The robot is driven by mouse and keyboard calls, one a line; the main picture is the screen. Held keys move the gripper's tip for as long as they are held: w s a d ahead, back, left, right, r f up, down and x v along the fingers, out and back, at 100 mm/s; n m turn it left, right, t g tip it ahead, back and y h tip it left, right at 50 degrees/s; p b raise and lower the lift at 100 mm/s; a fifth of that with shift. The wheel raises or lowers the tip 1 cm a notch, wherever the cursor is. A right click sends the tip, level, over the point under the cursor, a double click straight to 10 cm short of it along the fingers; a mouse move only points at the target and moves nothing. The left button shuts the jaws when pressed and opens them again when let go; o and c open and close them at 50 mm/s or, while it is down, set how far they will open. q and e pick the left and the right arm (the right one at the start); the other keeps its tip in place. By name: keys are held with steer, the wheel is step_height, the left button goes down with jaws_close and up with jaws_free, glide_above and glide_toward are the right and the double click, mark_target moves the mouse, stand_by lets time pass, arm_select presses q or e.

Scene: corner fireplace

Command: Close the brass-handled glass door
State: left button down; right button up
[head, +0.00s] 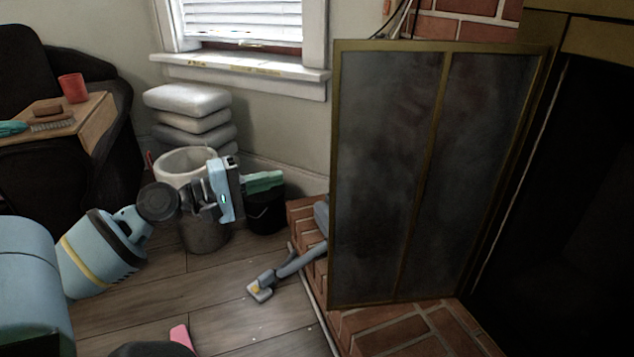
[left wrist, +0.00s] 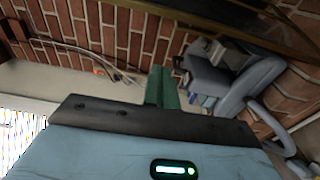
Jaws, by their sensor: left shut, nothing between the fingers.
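The glass door (head: 388,180) has a brass-coloured frame and two dark, smoky panels. It stands open at the right of the head view, swung out over the brick hearth from the dark fireplace opening (head: 570,200). I cannot make out its handle. My left gripper (head: 264,181) is to the left of the door, apart from it, with its green fingers pointing toward it. The fingers are shut and empty. They also show in the left wrist view (left wrist: 162,88), against a brick wall.
A brick hearth (head: 390,325) lies under the door. A grey-blue tool (head: 292,264) reaches from behind the door onto the wooden floor. A white bin (head: 187,162), a black bucket (head: 266,212) and stacked cushions (head: 188,98) stand near the window. A dark armchair (head: 100,170) is left.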

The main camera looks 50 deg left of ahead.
arm_select(q)
steer(key=b+x, duration=0.2)
steer(key=x, duration=0.8)
steer(key=s+d+p, duration=0.1)
steer(key=p, duration=0.2)
steer(key=s+d+p, duration=0.1)
steer(key=d+p, duration=0.1)
steer(key=p, duration=0.1)
steer(key=shift+s+f, duration=0.1)
steer(key=shift+s, duration=0.2)
